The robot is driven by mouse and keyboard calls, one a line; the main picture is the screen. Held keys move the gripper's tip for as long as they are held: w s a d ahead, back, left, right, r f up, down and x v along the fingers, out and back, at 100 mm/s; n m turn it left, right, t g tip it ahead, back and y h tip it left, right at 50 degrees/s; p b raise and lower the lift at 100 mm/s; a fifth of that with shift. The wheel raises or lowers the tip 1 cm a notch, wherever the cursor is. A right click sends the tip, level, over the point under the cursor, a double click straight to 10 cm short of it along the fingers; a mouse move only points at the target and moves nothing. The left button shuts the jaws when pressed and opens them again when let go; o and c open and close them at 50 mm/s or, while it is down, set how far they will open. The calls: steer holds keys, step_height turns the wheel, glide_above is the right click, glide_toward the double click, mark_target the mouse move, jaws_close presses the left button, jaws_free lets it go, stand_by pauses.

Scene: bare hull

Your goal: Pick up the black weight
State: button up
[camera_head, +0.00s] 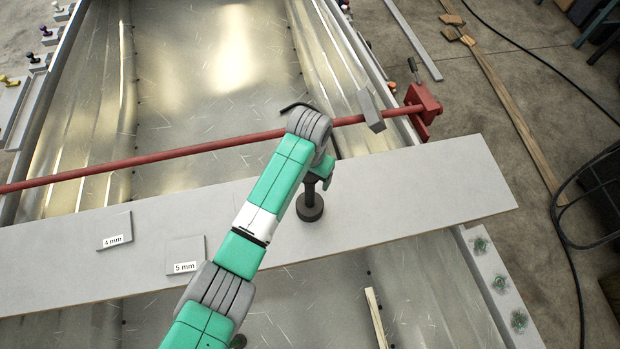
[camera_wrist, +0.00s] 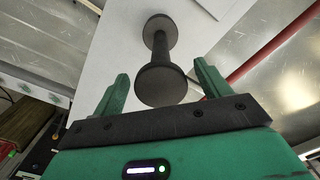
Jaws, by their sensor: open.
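The black weight (camera_head: 310,207) stands upright on the pale plank (camera_head: 420,195), right of the plank's middle. It has a disc at each end and a thinner stem between. In the wrist view the weight (camera_wrist: 162,85) shows its near disc large and its far disc on the plank. My gripper (camera_wrist: 161,70) is open, with one green finger on each side of the near disc and a visible gap to each. In the head view my gripper (camera_head: 322,173) is at the weight's upper end, partly hidden by my arm.
Plates marked 4 mm (camera_head: 115,228) and 5 mm (camera_head: 185,253) lie on the plank to the left. A red bar (camera_head: 200,148) with a red clamp end (camera_head: 423,102) crosses behind the weight. A grey block (camera_head: 370,110) is at the bar. The plank's right end is clear.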

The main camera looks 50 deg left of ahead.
steer(key=shift+a+f, duration=0.1)
steer(key=shift+f, duration=0.85)
steer(key=shift+w, duration=0.1)
jaws_close()
steer(key=shift+r, duration=0.15)
